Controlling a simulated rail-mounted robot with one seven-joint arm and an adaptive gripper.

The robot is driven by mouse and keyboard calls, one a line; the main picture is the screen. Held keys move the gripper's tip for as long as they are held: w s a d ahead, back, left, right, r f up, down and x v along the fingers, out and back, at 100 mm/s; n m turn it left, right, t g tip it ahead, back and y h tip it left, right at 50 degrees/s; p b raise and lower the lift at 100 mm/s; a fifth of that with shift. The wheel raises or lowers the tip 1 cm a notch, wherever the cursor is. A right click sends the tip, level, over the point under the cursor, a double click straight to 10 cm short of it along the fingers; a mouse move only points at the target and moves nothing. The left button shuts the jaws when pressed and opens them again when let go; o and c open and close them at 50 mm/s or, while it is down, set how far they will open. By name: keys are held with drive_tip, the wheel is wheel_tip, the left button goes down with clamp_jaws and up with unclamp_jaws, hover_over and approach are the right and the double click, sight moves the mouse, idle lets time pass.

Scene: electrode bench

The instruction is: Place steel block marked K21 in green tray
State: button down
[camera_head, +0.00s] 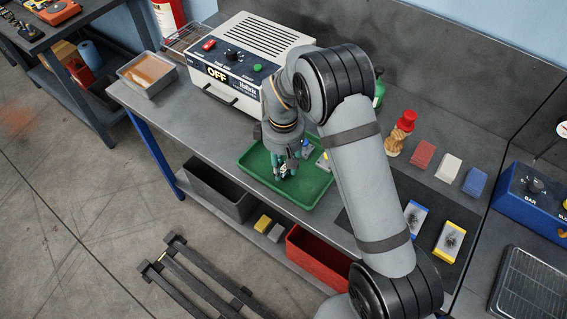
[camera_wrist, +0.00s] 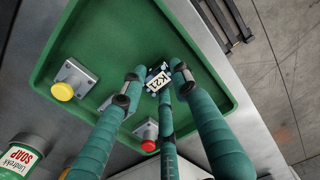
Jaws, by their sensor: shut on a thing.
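The green tray (camera_head: 316,197) lies on the bench in front of the oven; in the wrist view its bare floor (camera_wrist: 120,40) fills much of the picture. My gripper (camera_head: 287,170) points down over the tray. In the wrist view its teal fingers close around a small steel block (camera_wrist: 157,80) with a white label; the marking looks like K21 but is small and turned. The block is within the tray's outline; I cannot tell whether it touches the floor. Fingers hide part of it. A steel block with a yellow knob (camera_wrist: 70,80) is in the tray, and a red knob (camera_wrist: 148,146) shows near the fingers.
The white oven (camera_head: 240,62) reads OFF. A red-topped figure (camera_head: 399,133) and red (camera_head: 423,154), white (camera_head: 447,167) and blue (camera_head: 475,182) blocks stand to the right. A metal pan (camera_head: 147,75) is at the left bench end.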

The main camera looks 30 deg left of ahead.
sight(284, 169)
drive_tip(key=shift+f, duration=0.2)
drive_tip(key=c, duration=1.4)
unclamp_jaws()
drive_tip(key=shift+o, duration=0.5)
wheel_tip(284, 169, up, 12)
drive_tip(key=b, duration=0.1)
drive_tip(key=shift+r, duration=0.25)
